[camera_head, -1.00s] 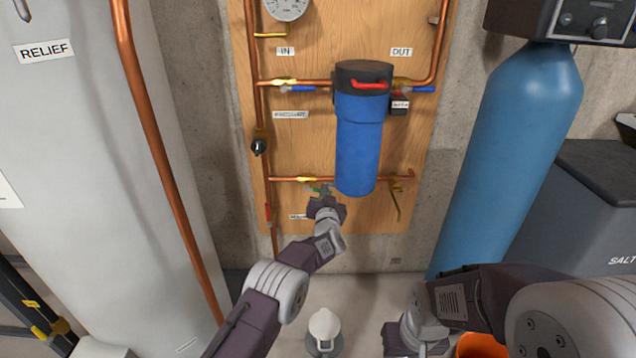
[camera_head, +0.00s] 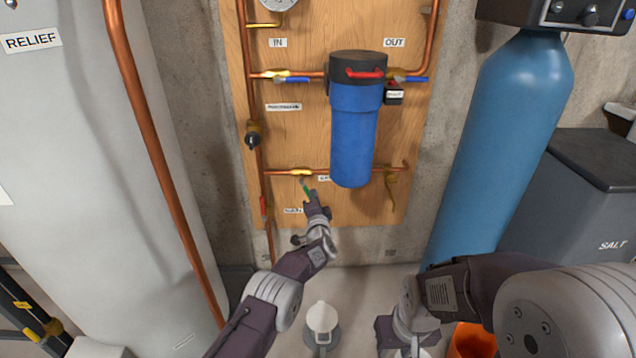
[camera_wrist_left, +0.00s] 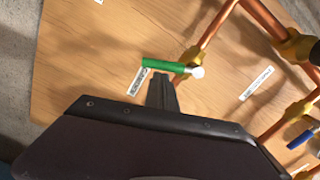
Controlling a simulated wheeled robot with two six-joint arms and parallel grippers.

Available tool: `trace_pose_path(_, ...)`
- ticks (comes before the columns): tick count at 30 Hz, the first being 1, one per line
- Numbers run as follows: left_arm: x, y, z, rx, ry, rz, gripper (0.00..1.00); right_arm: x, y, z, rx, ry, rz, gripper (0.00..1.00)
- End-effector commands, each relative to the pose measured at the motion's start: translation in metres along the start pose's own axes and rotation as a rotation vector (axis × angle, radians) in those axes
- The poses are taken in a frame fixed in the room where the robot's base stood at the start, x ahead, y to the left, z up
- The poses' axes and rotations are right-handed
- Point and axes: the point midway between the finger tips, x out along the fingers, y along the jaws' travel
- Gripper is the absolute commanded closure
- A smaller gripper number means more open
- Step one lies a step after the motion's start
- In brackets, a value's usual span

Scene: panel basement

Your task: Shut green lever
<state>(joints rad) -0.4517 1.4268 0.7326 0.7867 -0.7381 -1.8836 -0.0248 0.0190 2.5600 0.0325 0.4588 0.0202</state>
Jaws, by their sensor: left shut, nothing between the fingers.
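The green lever (camera_head: 306,189) is on a brass valve (camera_head: 302,173) in the lower copper pipe of the wooden panel. In the head view it slants down and slightly right from the valve. In the left wrist view the green lever (camera_wrist_left: 165,66) lies across the picture, just beyond my fingertips, with a pale round end at its right. My left gripper (camera_head: 313,196) is shut and empty, with its tips at the lever's lower end; I cannot tell whether they touch. My right gripper (camera_head: 402,340) is low at the bottom, its fingers not clear.
A blue filter housing (camera_head: 353,135) hangs right of the lever. A red lever (camera_head: 264,207) is on the left pipe, a yellow lever (camera_head: 391,190) at right. A white jug (camera_head: 322,318) and orange bucket (camera_head: 472,342) stand below. A blue tank (camera_head: 500,150) is at right.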

Motion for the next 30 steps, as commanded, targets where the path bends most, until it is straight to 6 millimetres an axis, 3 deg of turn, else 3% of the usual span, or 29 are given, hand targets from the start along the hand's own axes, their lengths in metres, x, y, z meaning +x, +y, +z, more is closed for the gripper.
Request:
trace_pose_path(10, 0.001, 0.006, 0.013, 0.239, -0.005, -0.011, 1.0, 0.005, 0.0, 0.001, 0.0, 0.0, 0.0, 0.64)
trace_pose_path(30, 0.001, 0.006, 0.017, 0.232, -0.005, -0.012, 1.0, 0.007, 0.0, 0.001, 0.0, 0.0, 0.0, 0.64)
